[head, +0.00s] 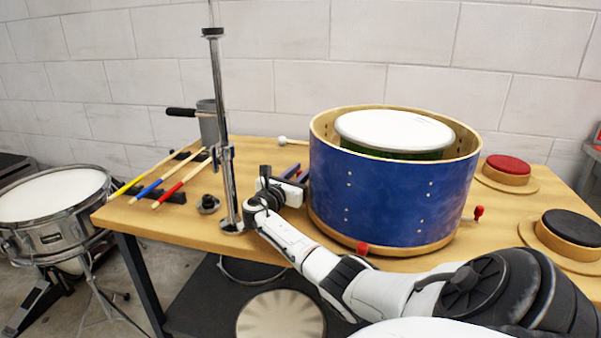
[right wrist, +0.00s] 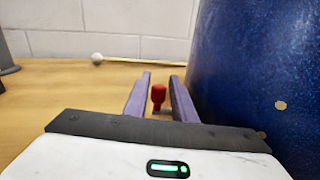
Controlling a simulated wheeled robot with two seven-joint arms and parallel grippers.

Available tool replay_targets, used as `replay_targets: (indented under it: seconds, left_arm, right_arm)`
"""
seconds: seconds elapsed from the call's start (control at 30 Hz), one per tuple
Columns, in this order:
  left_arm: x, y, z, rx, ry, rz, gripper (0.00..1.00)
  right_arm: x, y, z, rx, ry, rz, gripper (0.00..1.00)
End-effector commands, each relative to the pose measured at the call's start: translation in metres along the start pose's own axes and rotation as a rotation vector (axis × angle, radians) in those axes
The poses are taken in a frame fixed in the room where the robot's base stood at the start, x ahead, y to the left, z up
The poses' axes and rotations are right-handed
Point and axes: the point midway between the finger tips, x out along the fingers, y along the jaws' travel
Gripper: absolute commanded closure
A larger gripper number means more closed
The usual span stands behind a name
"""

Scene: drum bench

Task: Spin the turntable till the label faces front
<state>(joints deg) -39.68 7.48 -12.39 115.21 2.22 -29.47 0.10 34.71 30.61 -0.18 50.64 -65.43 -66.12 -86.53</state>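A blue drum shell (head: 390,195) with wooden rims stands on the bench, with a white-topped drum (head: 395,130) inside it. Red knobs (head: 362,248) and (head: 478,212) stick out around its base, where the turntable is mostly hidden under the shell. No label shows on the visible blue side. My right gripper (head: 297,172) is at the shell's left side. In the right wrist view its purple fingers (right wrist: 159,97) are open, with a red knob (right wrist: 158,96) between them and gaps on both sides. The blue shell (right wrist: 265,75) is close on the right. My left gripper is not in view.
A chrome stand (head: 222,130) rises left of my right gripper. Coloured sticks (head: 165,180) lie at the bench's left. A mallet (head: 284,140) lies behind. Red (head: 508,165) and black (head: 573,226) round pads sit at the right. A snare drum (head: 50,195) stands off the bench.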

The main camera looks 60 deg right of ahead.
Motion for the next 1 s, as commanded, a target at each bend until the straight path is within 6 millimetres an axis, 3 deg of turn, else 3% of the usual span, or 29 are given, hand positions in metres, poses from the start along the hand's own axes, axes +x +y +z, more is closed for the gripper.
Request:
replay_targets:
  seconds: [0.23,0.6,0.97,1.0]
  left_arm:
    - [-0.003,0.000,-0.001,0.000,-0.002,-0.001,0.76]
    - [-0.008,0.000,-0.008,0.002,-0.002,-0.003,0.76]
    - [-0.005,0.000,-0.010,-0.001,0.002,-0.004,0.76]
    - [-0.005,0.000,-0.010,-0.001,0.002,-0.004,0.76]
  right_arm:
    - [-0.010,0.001,0.000,-0.001,0.000,0.002,0.76]
    - [-0.067,0.000,0.000,0.000,0.001,0.002,0.76]
    - [-0.075,0.000,0.000,0.000,0.000,-0.001,0.76]
    - [-0.075,0.000,0.000,0.000,0.000,0.000,0.80]
